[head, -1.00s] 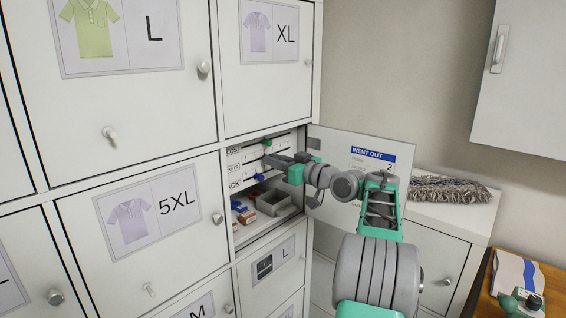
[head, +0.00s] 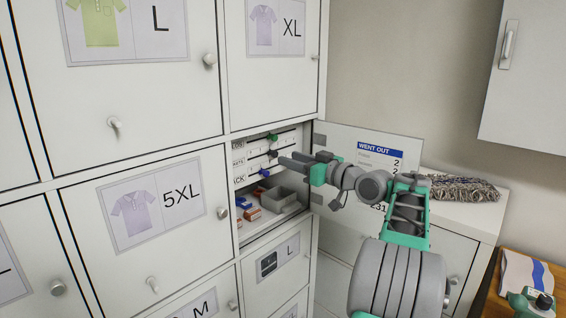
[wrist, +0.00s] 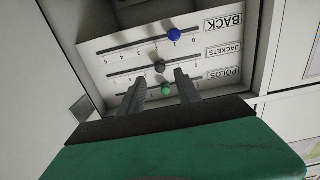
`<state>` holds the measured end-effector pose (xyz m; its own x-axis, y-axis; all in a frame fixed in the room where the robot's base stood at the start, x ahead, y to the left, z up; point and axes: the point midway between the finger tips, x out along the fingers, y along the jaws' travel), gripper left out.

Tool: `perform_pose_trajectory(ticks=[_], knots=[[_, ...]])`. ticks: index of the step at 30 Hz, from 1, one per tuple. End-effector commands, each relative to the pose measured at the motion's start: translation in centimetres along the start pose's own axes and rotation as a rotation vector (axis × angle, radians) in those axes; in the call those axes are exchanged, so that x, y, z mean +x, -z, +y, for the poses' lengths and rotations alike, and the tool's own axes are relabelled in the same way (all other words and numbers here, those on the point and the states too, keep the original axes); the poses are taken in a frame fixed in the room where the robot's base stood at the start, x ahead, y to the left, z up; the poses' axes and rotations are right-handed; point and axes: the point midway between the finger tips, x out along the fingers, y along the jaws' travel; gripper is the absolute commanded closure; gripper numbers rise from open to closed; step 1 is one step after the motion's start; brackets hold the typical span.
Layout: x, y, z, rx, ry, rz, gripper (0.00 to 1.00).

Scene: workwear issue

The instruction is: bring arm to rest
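My gripper (head: 286,160) is at the mouth of the open compartment, in front of its slider panel (wrist: 150,52). In the wrist view its two fingers (wrist: 160,92) stand apart with nothing held. The panel appears upside down there, with rows marked BACK, JACKETS and POLOS. A blue knob (wrist: 173,34) is on BACK, a dark knob (wrist: 160,67) on JACKETS and a green knob (wrist: 166,89) on POLOS. The green knob appears between the fingers, beyond them. In the head view my arm reaches in from the lower right.
The compartment's open door (head: 350,140), with a "WENT OUT" sheet (head: 380,148), stands just behind my arm. A grey bin (head: 283,198) and small boxes are below the panel. A mop head (head: 462,189) lies on the low cabinet. Closed lockers fill the left.

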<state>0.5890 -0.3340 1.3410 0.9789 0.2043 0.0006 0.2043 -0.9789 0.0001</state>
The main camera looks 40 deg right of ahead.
Motion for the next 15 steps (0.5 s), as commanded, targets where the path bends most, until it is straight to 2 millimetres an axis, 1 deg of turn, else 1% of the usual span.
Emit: perform_pose_trajectory(ticks=[1,3,6,15], knots=[[-1.0,-0.4,0.1,0.0,-0.003,0.0,0.6],[-2.0,-0.2,0.1,-0.001,-0.002,0.0,0.6],[-2.8,-0.1,0.1,-0.001,-0.001,0.0,0.6],[-2.8,0.0,0.0,0.0,0.001,0.0,0.6]])
